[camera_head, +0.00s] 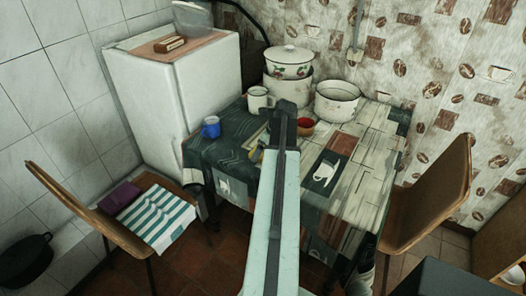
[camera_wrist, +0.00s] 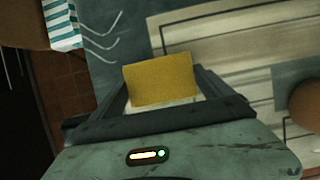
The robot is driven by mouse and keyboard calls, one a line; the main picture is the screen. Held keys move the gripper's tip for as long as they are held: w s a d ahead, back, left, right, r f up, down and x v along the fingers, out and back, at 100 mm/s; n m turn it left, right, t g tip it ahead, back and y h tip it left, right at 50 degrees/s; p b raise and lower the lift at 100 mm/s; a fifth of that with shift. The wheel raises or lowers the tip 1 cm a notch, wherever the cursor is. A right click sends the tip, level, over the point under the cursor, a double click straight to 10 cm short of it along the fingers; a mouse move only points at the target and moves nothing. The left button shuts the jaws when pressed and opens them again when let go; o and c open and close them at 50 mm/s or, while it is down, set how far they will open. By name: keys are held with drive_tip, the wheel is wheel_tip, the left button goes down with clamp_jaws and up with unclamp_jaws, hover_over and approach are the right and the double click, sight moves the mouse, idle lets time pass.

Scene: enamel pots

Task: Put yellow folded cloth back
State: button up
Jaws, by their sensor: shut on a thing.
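The yellow folded cloth (camera_wrist: 161,80) shows in the wrist view as a flat yellow block between the two dark fingers of my gripper (camera_wrist: 160,74). My gripper is shut on it. The patterned tablecloth of the table (camera_wrist: 240,50) shows behind and below the cloth; the height above it is hard to tell. In the head view my gripper (camera_head: 284,112) is over the back middle of the table (camera_head: 350,170), in front of the pots. My arm hides most of the cloth there; only a small yellow bit shows at its left side.
Chairs flank the table; the left one holds a striped cloth (camera_head: 157,217). The table's front right is clear.

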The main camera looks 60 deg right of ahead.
drive_tip(key=shift+f, duration=0.2)
drive_tip(key=o, duration=0.9)
drive_tip(key=shift+r, duration=0.1)
drive_tip(key=shift+r, duration=0.3)
drive_tip(key=p+v, duration=1.1)
drive_tip(key=shift+s+r, duration=0.2)
drive_tip(key=shift+r, duration=0.15)
